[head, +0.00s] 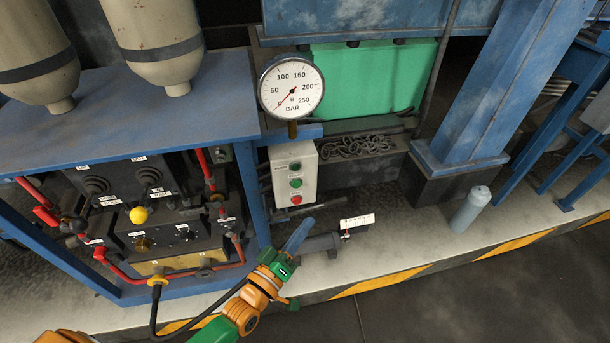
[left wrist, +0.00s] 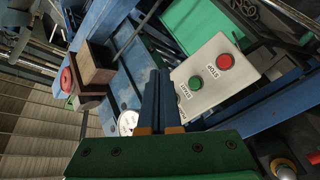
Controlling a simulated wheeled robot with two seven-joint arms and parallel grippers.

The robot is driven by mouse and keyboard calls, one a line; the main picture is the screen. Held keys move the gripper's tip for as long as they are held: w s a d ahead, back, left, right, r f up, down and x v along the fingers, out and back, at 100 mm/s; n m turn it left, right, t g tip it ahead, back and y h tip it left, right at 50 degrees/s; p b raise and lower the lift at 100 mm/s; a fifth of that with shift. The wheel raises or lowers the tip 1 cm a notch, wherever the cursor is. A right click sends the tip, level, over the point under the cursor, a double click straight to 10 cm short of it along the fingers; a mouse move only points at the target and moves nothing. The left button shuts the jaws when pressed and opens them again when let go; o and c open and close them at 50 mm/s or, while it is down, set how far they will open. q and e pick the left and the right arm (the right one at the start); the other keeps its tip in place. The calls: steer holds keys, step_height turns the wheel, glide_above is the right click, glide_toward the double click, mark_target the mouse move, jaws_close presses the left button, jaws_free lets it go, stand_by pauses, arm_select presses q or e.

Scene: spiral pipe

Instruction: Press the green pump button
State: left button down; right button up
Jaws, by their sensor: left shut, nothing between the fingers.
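The green pump button (head: 295,183) is on a pale control box (head: 281,178) below the gauge, above a red button (head: 296,199). In the left wrist view the green button (left wrist: 195,83) is labelled START and the red button (left wrist: 225,61) STOP. My left gripper (head: 309,222) is in front of and below the box in the head view, its blue fingers together and empty. In the left wrist view the closed fingers (left wrist: 160,78) point up the picture, left of the green button and apart from it. My right gripper is not in view.
A pressure gauge (head: 291,86) stands above the box, its needle near the low end. A blue-framed panel with red pipes and a yellow knob (head: 138,215) is at left. A grey bottle (head: 470,209) stands right, by a blue post (head: 500,90). Dark floor lies in front.

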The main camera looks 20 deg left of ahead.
mark_target(296, 185)
arm_select(q)
steer(key=w+a+b, duration=0.1)
steer(key=w, duration=0.1)
steer(key=w+a+b, duration=0.2)
steer(key=w, duration=0.1)
steer(key=w+a+b, duration=0.1)
steer(key=w, duration=0.1)
steer(key=shift+w+a, duration=0.15)
steer(key=shift+a, duration=0.1)
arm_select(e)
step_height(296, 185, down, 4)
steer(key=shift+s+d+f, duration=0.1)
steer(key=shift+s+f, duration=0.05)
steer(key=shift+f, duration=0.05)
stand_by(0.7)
arm_select(q)
steer(key=shift+w+b, duration=0.1)
steer(key=shift+b, duration=0.25)
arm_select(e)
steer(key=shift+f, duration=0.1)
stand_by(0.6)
arm_select(q)
steer(key=shift+w+a, duration=0.2)
steer(key=shift+w, duration=0.05)
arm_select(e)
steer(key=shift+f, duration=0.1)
